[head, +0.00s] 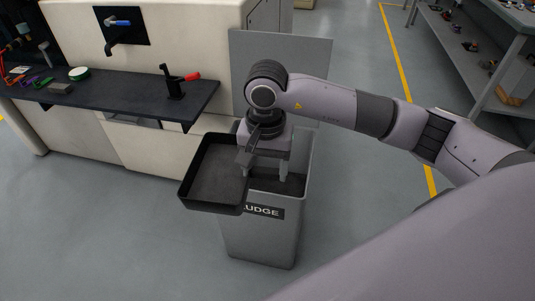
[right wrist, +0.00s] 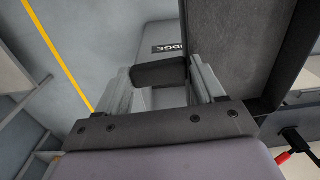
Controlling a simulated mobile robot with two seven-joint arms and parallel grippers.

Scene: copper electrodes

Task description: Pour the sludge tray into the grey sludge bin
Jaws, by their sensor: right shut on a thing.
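The black sludge tray (head: 213,207) is held in the air at the left of the grey sludge bin (head: 262,240), roughly level. It overlaps the bin's left rim and hides part of the label. Its inside is dark grey; I cannot tell how much sludge lies in it. My right gripper (head: 265,163) is above the bin opening, shut on the tray's handle. The right wrist view shows the dark handle between the fingers (right wrist: 163,80), the tray (right wrist: 242,45) to the right and the bin (right wrist: 165,35) below. My left gripper is not in view.
A dark bench (head: 135,97) with a black stand with a red handle (head: 175,82) lies at the left, before a cream machine (head: 190,25). A grey panel (head: 312,60) stands behind the bin. Shelves (head: 470,50) are at the far right. The floor at left front is clear.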

